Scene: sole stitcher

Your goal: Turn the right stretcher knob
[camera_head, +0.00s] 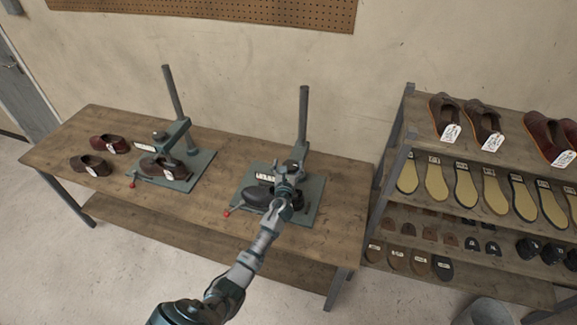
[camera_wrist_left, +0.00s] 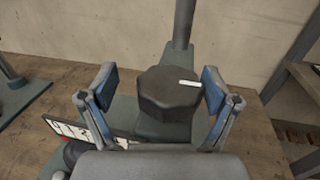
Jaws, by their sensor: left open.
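The right stretcher (camera_head: 318,205) stands at the right part of the workbench, with a plate, a post and a dark shoe (camera_head: 257,196) on it. Its dark faceted knob (camera_wrist_left: 168,94), with a white mark on top, fills the middle of the left wrist view. My left gripper (camera_wrist_left: 157,80) is open, with one finger on each side of the knob. Small gaps show between the fingers and the knob. In the head view my left gripper (camera_head: 287,185) covers most of the knob. My right gripper is not in view.
The left stretcher (camera_head: 203,163) holds a brown shoe, and two more shoes lie at the left end of the workbench (camera_head: 75,130). A shelf rack (camera_head: 395,160) with shoes and soles stands close on the right. A pegboard hangs on the wall.

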